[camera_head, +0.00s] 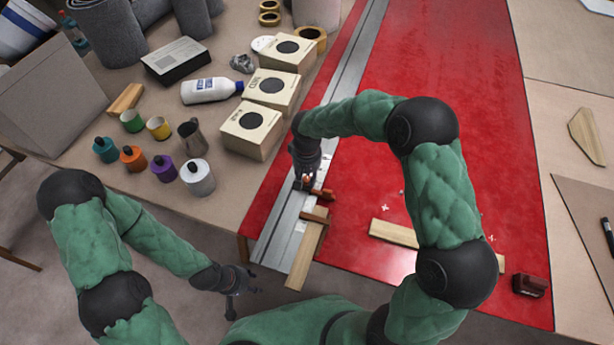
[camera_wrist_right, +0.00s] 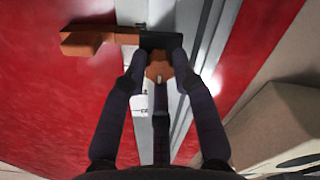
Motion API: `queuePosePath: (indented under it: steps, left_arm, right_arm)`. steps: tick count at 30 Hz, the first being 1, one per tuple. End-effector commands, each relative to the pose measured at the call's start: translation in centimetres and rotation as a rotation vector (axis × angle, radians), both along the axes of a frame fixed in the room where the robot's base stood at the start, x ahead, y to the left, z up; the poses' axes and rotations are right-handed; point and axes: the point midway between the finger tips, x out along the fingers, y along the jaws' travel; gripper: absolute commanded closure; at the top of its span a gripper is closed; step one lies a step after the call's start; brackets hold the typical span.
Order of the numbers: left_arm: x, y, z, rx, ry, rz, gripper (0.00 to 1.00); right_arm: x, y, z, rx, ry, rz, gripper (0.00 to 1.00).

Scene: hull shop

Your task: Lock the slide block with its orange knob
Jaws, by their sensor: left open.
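The slide block sits on the long grey rail (camera_head: 345,85). Its brown-orange arm (camera_wrist_right: 95,40) and dark body (camera_wrist_right: 160,40) show in the right wrist view, the arm reaching over the red surface. The orange knob (camera_wrist_right: 158,68) lies between the fingers of my right gripper (camera_wrist_right: 160,62). The fingertips flank it closely, but I cannot tell if they press on it. In the head view my right gripper (camera_head: 305,182) points down over the rail, partly hiding the block. My left gripper (camera_head: 240,290) is open and empty, apart from the rail, near the front.
A wooden strip (camera_head: 305,255) lies along the rail's near end. Another wooden piece (camera_head: 394,233) and a dark red block (camera_head: 530,285) lie on the red panel (camera_head: 505,130). Cartons (camera_head: 250,128), paint pots (camera_head: 197,177) and a metal jug (camera_head: 192,137) crowd the left table.

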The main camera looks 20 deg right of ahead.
Motion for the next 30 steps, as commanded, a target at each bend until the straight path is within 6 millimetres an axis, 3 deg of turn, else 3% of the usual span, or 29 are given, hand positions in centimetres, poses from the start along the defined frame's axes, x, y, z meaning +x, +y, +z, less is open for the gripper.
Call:
queuePosePath:
  steps: [1, 2, 14, 20, 30]
  left_arm:
    - [0.0, 0.0, 0.0, 0.0, 0.0, 0.0, 0.56]
    - [0.0, 0.0, 0.0, 0.0, 0.0, 0.0, 0.56]
    - [0.0, 0.0, 0.0, 0.0, 0.0, 0.0, 0.56]
    - [0.0, 0.0, 0.0, 0.0, 0.0, 0.0, 0.56]
    - [0.0, 0.0, 0.0, 0.0, 0.0, 0.0, 0.56]
  right_arm:
    - [0.1, 0.1, 0.1, 0.001, -0.004, 0.0, 0.56]
    - [0.1, 0.1, 0.1, 0.001, -0.003, 0.0, 0.5]
    - [0.1, 0.0, 0.4, 0.0, -0.001, 0.0, 0.5]
    - [0.2, 0.0, 3.1, 0.0, -0.006, 0.0, 0.5]
    - [0.1, 0.1, 9.5, 0.001, -0.004, 0.001, 0.5]
